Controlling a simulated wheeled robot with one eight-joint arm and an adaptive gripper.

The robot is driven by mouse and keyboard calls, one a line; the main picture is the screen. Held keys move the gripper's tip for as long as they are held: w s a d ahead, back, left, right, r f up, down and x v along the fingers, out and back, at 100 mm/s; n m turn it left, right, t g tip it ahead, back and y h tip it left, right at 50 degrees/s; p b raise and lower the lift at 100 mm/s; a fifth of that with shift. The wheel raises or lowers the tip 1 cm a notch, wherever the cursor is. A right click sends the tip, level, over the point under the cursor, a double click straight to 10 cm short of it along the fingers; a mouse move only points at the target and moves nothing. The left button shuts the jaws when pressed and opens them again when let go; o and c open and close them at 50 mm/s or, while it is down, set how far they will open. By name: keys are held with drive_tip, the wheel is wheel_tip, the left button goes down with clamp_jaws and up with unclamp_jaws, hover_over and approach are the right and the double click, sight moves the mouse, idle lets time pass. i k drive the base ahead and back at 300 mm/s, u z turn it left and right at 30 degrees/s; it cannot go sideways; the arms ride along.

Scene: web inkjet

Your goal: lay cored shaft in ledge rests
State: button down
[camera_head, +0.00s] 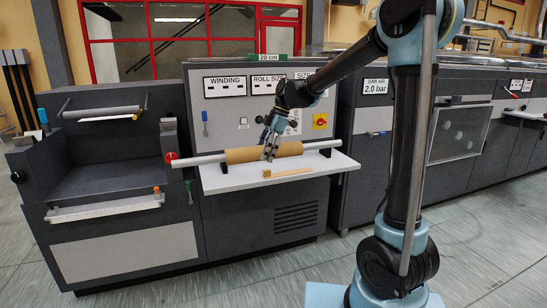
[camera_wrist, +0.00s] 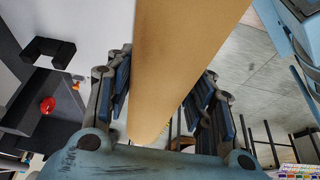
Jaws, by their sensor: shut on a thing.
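The cored shaft is a silver bar (camera_head: 207,159) with a brown core (camera_head: 240,155) around its middle. It runs across the front of the winding machine, over the white ledge (camera_head: 235,181). My gripper (camera_head: 269,152) is shut around the core from above. In the wrist view the core (camera_wrist: 182,50) runs between the two fingers (camera_wrist: 165,105). A dark rest (camera_head: 223,168) stands near the ledge's left end and another (camera_head: 326,152) near its right end, both by the bar. I cannot tell whether the bar touches them.
A small wooden piece (camera_head: 287,173) lies on the ledge, in front of the core. A red knob (camera_head: 171,157) is close to the bar's left end. The unit at left (camera_head: 105,140) has an upper roller (camera_head: 108,117). Tiled floor in front is clear.

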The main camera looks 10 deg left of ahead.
sight(278, 161)
drive_tip(key=z, duration=0.05)
drive_tip(key=i, duration=0.85)
